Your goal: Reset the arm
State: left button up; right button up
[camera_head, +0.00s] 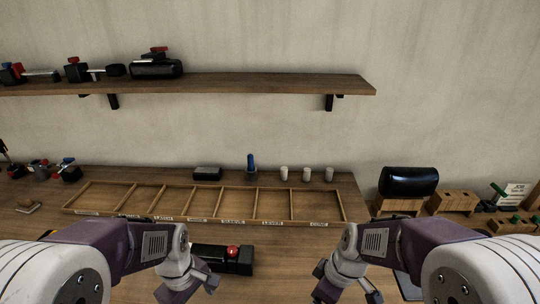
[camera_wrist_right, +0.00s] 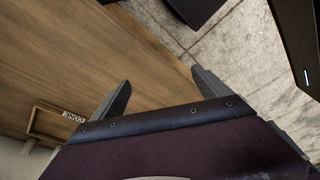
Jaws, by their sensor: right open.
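My left arm (camera_head: 130,246) comes in from the left in the head view, bent at the elbow. Its wrist end (camera_head: 188,287) points down at the bottom edge, and its fingertips cannot be made out. My right arm (camera_head: 400,242) is bent in a near mirror pose, with its wrist end (camera_head: 345,285) low at the bottom edge. In the right wrist view my right gripper (camera_wrist_right: 165,88) is open, fingers wide apart, with nothing between them. The wooden table top and its edge, with pale floor tiles beyond, show behind the fingers.
A divided wooden tray (camera_head: 346,206) with labelled compartments lies on the table. A black block with a red knob (camera_head: 232,252) sits between my arms. White cylinders (camera_head: 284,173) and a blue upright piece (camera_head: 251,163) stand behind the tray. A wall shelf (camera_head: 250,83) hangs above.

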pick_arm(q)
jog(key=f+m, duration=0.1)
jog(key=m, duration=0.3)
jog(key=s+m, duration=0.1)
jog(key=m, duration=0.2)
jog(key=f+m+t, duration=0.1)
jog(key=m, duration=0.3)
jog(key=shift+s+d+f+m, duration=0.15)
jog(key=shift+d+f+m, duration=0.1)
jog(key=shift+f+m, duration=0.05)
pick_arm(e)
jog(key=s+d+f+m+h, duration=0.1)
jog(key=s+d+m, duration=0.1)
jog(key=m, duration=0.3)
jog(key=s+d+f+m+h, duration=0.1)
jog(key=s+d+m, duration=0.1)
jog(key=m, duration=0.4)
jog(key=shift+d+f, duration=0.25)
jog(key=shift+d, duration=0.65)
